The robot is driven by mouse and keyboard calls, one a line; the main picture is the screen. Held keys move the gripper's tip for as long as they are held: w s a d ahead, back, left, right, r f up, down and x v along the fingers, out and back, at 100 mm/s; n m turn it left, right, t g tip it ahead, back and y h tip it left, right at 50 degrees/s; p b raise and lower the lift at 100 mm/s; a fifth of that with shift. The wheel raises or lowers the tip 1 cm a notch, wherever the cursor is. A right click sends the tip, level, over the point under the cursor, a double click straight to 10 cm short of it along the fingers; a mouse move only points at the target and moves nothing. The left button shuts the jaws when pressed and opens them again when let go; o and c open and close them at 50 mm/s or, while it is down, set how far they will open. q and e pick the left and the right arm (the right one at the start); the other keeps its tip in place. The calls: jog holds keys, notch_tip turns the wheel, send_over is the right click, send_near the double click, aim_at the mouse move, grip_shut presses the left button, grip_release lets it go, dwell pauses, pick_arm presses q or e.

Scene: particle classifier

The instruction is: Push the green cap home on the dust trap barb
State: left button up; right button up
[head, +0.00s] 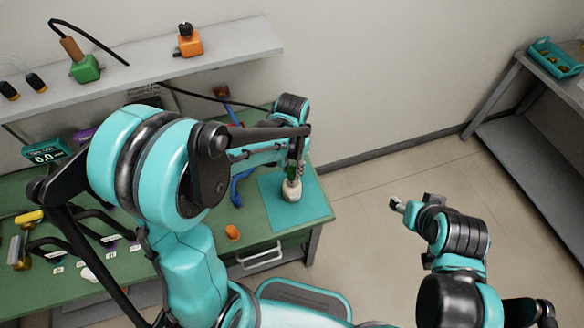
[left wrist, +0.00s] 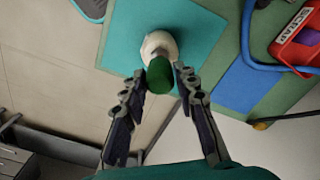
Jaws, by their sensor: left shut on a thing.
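The green cap (left wrist: 160,75) is between the fingertips of my left gripper (left wrist: 161,80) in the left wrist view; the gripper is shut on it. In the head view the cap (head: 292,170) shows small, directly above the dust trap. The dust trap (head: 291,190) is a whitish rounded body standing on a teal mat (head: 315,205); it also shows in the left wrist view (left wrist: 158,43), against the cap's end. The barb is hidden, so I cannot tell how far the cap sits on it. My right gripper (head: 410,204) is over the floor, away from the bench; its jaws are unclear.
An orange cap-like piece (head: 232,232) lies on the green bench left of the mat. A red scrap bin (left wrist: 298,50) and blue tubing (left wrist: 249,40) are near the mat. Open floor lies right of the bench.

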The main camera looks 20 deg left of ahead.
aim_at(292, 175)
pick_arm(q)
jog(key=shift+f+b, duration=1.6)
jog(key=shift+f, duration=0.15)
dwell(0.4)
jog(key=o, duration=1.1)
notch_tip(292, 175, up, 12)
jog(key=shift+r, duration=0.1)
